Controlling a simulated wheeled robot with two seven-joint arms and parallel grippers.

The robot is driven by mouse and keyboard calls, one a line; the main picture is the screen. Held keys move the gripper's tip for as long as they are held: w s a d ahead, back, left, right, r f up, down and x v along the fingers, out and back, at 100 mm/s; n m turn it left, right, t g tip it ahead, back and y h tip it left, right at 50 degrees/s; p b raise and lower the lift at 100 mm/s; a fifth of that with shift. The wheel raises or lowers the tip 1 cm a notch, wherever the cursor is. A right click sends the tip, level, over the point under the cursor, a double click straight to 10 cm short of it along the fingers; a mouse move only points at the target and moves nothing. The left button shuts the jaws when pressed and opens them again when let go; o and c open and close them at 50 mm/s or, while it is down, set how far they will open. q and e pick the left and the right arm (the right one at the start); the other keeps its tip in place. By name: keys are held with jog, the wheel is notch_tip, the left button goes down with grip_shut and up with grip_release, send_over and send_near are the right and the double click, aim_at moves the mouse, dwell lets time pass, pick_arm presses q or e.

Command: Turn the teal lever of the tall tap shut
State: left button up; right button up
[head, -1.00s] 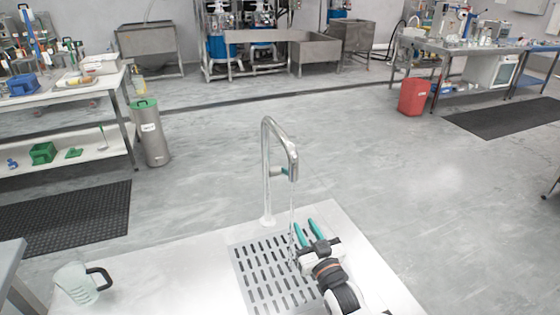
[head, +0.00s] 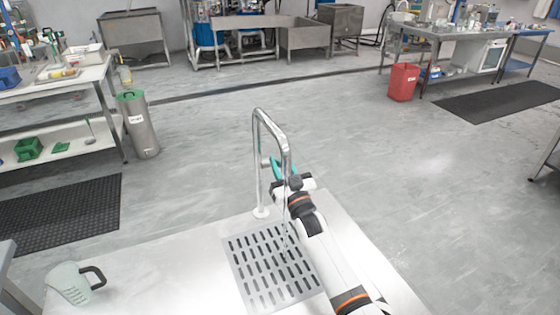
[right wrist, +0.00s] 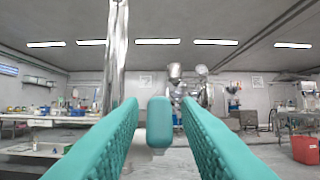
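The tall chrome tap (head: 258,165) stands at the back edge of the white counter, its spout bent over to the right. A thin stream falls from the spout toward the slotted drain. My right gripper (head: 279,165) is raised beside the tap and partly covers the lever in the head view. In the right wrist view, the teal lever (right wrist: 160,122) appears between the two teal fingers of my right gripper (right wrist: 159,108), which is open with a gap on each side of the lever. A chrome pipe of the tap (right wrist: 115,60) stands at the left there. My left gripper is out of view.
The slotted drain plate (head: 248,270) lies in front of the tap, under my right arm. A clear jug with a black handle (head: 72,284) stands at the counter's left. A steel bin with a green lid (head: 141,130) and a red bin (head: 403,82) stand on the floor beyond.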

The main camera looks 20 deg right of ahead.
jog(key=shift+w+r, duration=0.15)
jog(key=shift+w, duration=0.25)
jog(key=shift+c, duration=0.3)
grip_shut()
